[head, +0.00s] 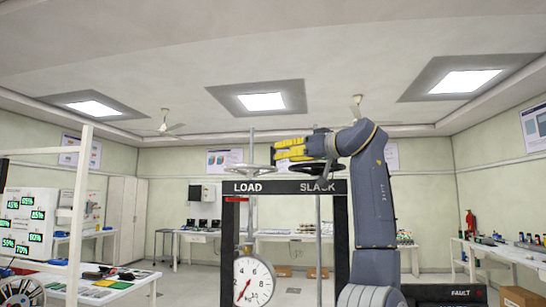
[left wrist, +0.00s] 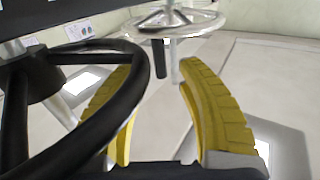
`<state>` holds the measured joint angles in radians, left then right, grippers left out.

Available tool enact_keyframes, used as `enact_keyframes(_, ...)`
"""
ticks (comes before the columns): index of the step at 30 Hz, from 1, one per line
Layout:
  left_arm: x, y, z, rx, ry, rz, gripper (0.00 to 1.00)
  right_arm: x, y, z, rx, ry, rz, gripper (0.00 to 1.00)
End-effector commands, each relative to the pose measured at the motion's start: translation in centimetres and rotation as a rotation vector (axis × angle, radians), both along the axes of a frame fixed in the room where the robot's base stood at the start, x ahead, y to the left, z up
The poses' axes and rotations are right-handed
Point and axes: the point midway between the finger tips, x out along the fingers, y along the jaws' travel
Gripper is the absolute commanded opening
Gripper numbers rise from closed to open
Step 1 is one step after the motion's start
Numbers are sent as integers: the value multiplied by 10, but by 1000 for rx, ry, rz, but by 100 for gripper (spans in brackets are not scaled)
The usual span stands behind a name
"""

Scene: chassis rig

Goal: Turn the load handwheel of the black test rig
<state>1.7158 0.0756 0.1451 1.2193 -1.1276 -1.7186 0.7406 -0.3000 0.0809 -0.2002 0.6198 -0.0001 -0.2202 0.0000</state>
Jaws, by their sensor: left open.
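The black test rig (head: 341,225) has a crossbar marked LOAD at left and SLACK at right. The pale metal load handwheel (head: 240,169) lies flat above LOAD on an upright screw; it also shows at the top of the left wrist view (left wrist: 207,24), with a dark handle (left wrist: 158,58) hanging beside the fingers' far end. The black slack handwheel (head: 318,169) is above SLACK and looms close at left in the left wrist view (left wrist: 128,105). My left gripper (head: 278,150) is open and empty, above the wheels' level, its yellow fingers pointing left toward the load wheel. My right gripper is not in view.
A round dial gauge (head: 254,282) hangs below LOAD. Work tables line the walls; a white frame (head: 80,215) stands at left.

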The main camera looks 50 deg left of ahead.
Motion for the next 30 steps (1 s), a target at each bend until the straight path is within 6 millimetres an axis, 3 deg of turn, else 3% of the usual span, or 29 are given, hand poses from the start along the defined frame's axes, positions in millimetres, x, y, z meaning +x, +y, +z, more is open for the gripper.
enact_keyframes(6,-4,33,0,0,0,2,38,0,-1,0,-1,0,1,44)
enact_keyframes(12,-5,50,0,0,0,0,38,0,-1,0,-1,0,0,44)
enact_keyframes(28,-6,58,0,0,0,-1,38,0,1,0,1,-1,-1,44)
enact_keyframes(30,-6,58,0,0,0,-1,30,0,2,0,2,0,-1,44)
